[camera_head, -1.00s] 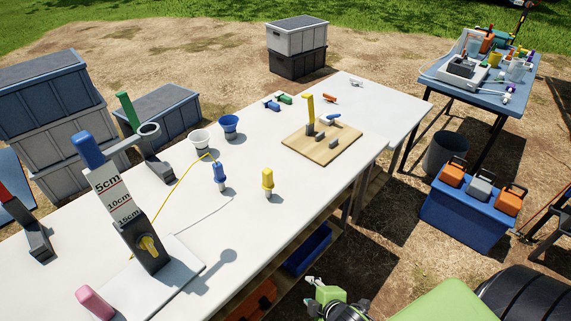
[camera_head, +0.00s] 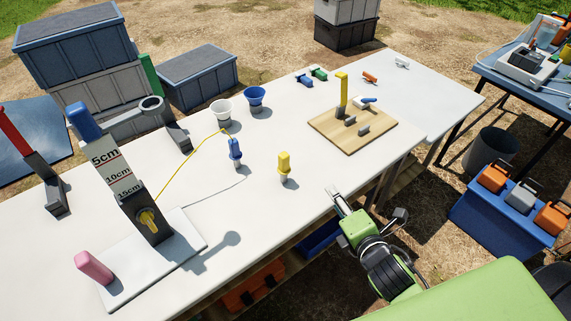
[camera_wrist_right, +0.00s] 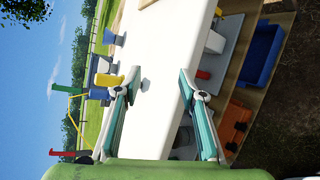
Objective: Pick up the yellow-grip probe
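The yellow-grip probe (camera_head: 284,163) stands upright on the white table, right of a similar blue-grip probe (camera_head: 235,149). My right gripper (camera_head: 367,203) is at the table's front edge, to the right of and nearer than the yellow probe. In the right wrist view its two fingers (camera_wrist_right: 159,75) are spread wide with nothing between them. There, what looks like the yellow-grip probe (camera_wrist_right: 108,80) shows just left of the left fingertip, in a sideways picture. My left gripper is not in view.
A wooden board (camera_head: 378,132) with a yellow post lies farther right on the table. White (camera_head: 221,111) and blue (camera_head: 255,97) cups stand behind the probes. A depth-marked stand (camera_head: 128,190) and pink object (camera_head: 93,267) are at left. Table around the yellow probe is clear.

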